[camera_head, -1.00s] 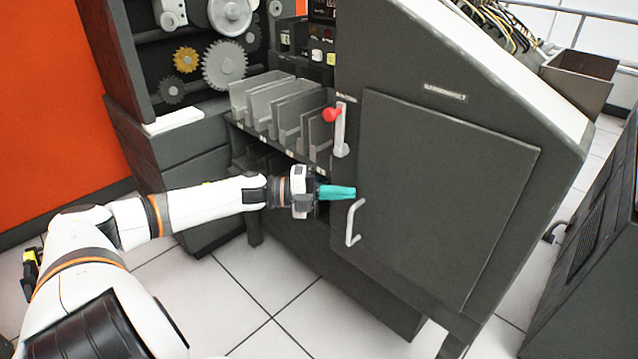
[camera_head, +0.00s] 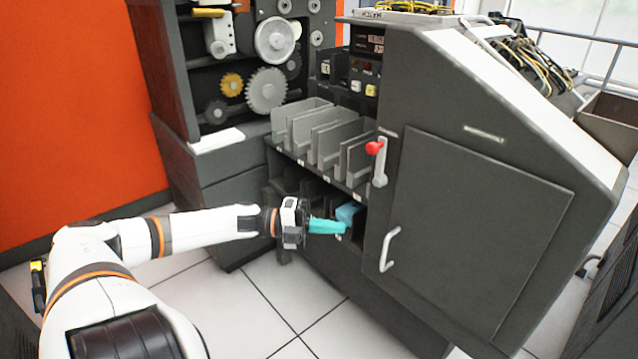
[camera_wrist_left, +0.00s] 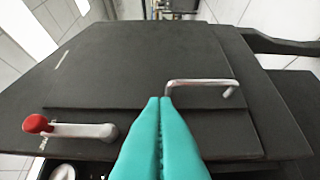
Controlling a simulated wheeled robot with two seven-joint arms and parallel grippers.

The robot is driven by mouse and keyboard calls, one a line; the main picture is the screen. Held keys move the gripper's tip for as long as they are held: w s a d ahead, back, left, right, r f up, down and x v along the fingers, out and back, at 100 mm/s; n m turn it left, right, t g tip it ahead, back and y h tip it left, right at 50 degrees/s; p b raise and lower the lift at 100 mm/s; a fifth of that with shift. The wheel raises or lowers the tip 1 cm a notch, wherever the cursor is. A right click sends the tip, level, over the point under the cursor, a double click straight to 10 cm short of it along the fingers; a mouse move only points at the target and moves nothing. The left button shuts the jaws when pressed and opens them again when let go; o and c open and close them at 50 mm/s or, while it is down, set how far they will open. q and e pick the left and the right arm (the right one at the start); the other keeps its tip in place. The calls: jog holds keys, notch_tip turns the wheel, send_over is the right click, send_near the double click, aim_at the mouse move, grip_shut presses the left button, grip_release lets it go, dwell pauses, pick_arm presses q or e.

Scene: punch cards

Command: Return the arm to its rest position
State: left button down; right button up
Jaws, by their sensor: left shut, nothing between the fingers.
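My left gripper (camera_head: 345,227) has teal fingers that are shut with nothing between them. My white left arm comes in from the left in the head view. The fingers point right, in front of the lower shelf of the dark machine and left of the door handle (camera_head: 389,249). In the left wrist view the shut fingers (camera_wrist_left: 160,100) point at the dark door (camera_wrist_left: 130,60), with the metal handle (camera_wrist_left: 200,82) just beyond their tips. My right gripper is not in view.
The dark machine has a closed door (camera_head: 480,220) and a red-knobbed lever (camera_head: 377,160). Grey card bins (camera_head: 320,135) stand on the upper shelf. A blue block (camera_head: 348,213) sits in the lower shelf behind the fingertips. Tiled floor (camera_head: 240,310) is open below the arm.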

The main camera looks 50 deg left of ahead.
pick_arm(q)
jog(key=shift+p+v, duration=0.4)
jog(key=shift+v, duration=0.85)
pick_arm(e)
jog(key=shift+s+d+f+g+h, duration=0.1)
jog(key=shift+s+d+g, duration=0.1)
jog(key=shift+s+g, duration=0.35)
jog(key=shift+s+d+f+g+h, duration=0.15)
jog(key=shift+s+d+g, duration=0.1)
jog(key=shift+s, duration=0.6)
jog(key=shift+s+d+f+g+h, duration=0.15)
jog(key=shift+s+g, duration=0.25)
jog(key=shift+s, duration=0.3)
